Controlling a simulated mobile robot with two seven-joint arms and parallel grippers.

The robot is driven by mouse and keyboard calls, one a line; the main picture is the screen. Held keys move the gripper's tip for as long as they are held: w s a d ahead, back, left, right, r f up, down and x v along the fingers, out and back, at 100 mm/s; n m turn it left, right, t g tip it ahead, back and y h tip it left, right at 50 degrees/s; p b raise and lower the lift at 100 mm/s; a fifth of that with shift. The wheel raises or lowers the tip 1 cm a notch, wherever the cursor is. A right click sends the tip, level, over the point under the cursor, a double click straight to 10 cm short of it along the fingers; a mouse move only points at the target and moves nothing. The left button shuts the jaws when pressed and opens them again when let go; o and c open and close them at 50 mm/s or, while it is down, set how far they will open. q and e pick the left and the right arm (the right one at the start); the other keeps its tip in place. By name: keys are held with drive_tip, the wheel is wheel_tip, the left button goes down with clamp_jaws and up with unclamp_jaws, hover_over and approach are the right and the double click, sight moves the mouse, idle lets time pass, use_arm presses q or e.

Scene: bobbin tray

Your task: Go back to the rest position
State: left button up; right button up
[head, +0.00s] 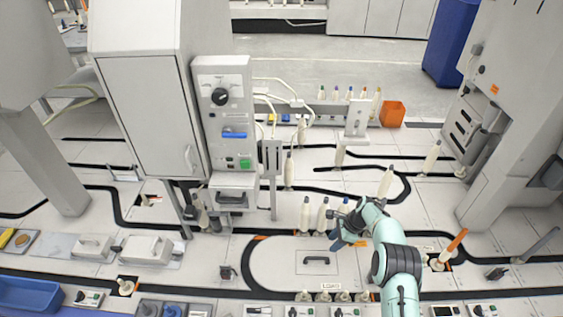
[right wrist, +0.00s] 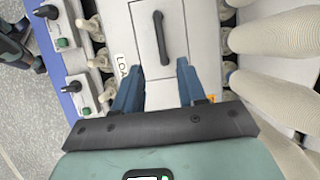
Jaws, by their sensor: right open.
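My right gripper (head: 343,241) reaches in from the lower right of the head view, above the table beside a row of pale bobbins (head: 322,215). In the right wrist view its two blue fingers (right wrist: 158,82) are apart, with nothing between them. Beyond them lies a flat light panel with a dark handle (right wrist: 160,38). Large pale bobbins (right wrist: 275,35) stand to the right of the fingers, apart from them. My left gripper is not in view.
A grey machine cabinet (head: 146,115) and a control panel (head: 224,125) stand left of centre. An orange box (head: 393,113) sits at the back. An orange-tipped rod (head: 455,243) stands right of my arm. Pegs and small switch boxes (right wrist: 85,93) line the front edge.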

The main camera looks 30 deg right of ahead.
drive_tip(key=s+a+r+n+g+p, duration=0.1)
drive_tip(key=s+a+n+g+p, duration=0.1)
drive_tip(key=s+a+n+p, duration=1.05)
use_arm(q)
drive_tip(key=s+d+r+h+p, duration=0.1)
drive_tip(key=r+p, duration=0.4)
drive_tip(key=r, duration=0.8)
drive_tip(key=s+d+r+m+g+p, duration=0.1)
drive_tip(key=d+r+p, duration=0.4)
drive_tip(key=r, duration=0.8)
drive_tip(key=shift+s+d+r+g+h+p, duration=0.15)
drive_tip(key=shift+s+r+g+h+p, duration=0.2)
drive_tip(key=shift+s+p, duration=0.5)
use_arm(e)
drive_tip(key=s+a+r+n, duration=0.3)
drive_tip(key=s+a+r, duration=0.3)
drive_tip(key=s+a, duration=0.4)
drive_tip(key=s+a+r+n+g, duration=0.1)
drive_tip(key=s+a+r+n, duration=0.3)
drive_tip(key=s+a+r, duration=0.3)
drive_tip(key=s+a, duration=0.2)
drive_tip(key=s, duration=0.2)
drive_tip(key=shift+s+a+r, duration=0.15)
drive_tip(key=shift+a+r, duration=0.05)
drive_tip(key=shift+a, duration=0.15)
